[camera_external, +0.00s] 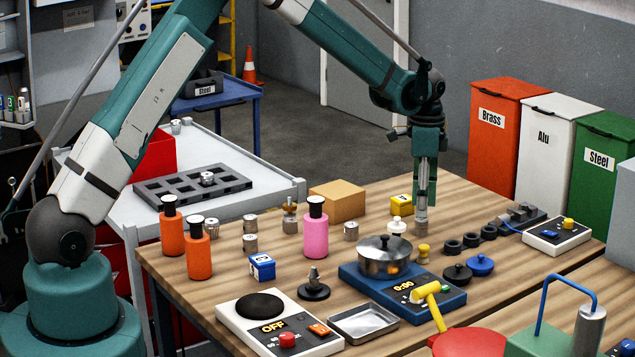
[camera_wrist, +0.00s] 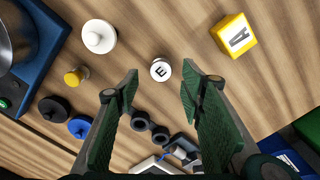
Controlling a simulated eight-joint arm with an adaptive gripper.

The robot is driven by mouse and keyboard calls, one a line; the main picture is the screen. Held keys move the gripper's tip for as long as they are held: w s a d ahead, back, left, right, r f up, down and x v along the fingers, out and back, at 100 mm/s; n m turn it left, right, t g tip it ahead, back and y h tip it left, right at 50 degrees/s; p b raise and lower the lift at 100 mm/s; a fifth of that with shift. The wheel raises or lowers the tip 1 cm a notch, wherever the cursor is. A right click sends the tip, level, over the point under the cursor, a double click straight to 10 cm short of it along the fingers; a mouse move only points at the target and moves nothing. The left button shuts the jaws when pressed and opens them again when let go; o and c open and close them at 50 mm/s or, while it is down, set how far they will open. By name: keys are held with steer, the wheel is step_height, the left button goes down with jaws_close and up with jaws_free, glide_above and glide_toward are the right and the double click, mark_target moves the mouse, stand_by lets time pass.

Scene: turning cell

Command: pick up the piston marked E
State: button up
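The piston marked E (camera_wrist: 160,70) is a small, light cylinder with a black E on its pale top. In the wrist view it stands on the wooden table, ahead of and between my fingertips. My gripper (camera_wrist: 159,90) is open and empty, its two green fingers spread on either side of the piston's line. In the external view my gripper (camera_external: 422,203) points straight down over the table, right of the yellow block. A grey cylinder (camera_external: 421,227) shows just below the fingertips there and looks like the same piston; its letter cannot be read in that view.
Other metal cylinders (camera_external: 250,242) stand farther left.

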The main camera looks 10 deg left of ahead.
mark_target(421, 220)
steer(key=shift+f, duration=0.15)
steer(key=shift+f, duration=2.5)
steer(key=c, duration=1)
